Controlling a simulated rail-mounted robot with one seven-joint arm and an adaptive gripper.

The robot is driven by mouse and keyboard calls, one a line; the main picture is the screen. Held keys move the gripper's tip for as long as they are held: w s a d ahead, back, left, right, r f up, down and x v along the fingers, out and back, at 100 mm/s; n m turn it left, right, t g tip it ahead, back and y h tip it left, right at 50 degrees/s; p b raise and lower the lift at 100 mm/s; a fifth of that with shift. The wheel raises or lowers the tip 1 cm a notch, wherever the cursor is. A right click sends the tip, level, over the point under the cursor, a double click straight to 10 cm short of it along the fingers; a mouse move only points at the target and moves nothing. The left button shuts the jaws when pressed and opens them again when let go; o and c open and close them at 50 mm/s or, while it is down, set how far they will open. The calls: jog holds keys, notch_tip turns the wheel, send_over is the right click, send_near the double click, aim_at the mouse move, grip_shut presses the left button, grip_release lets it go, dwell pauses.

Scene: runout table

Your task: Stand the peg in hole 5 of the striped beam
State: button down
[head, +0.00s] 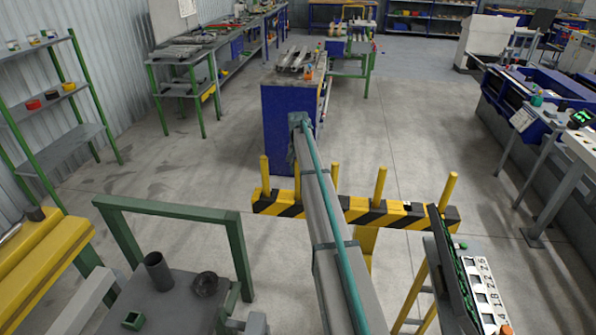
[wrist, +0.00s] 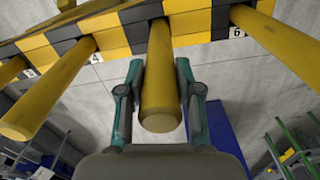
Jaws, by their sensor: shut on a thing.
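The yellow peg (wrist: 158,85) is between the two teal-and-grey fingers of my gripper (wrist: 158,100) in the wrist view, which are shut on it. Its round near end faces the camera. Its far end meets the yellow-and-black striped beam (wrist: 112,30) between labels 4 (wrist: 96,57) and 6 (wrist: 237,32); label 5 is not visible. I cannot tell whether the far end is in the hole or only against the beam. In the head view the striped beam (head: 412,213) runs across the middle, and my arm hides part of it. My gripper cannot be made out there.
Other yellow pegs stand in the beam on both sides, such as one by label 4 (wrist: 55,85) and one by label 6 (wrist: 285,45). A green-framed grey table (head: 185,305) stands at the near left. A green-and-black panel (head: 455,275) stands at the near right.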

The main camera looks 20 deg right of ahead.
jog(key=shift+f, duration=0.1)
jog(key=c, duration=0.8)
grip_release()
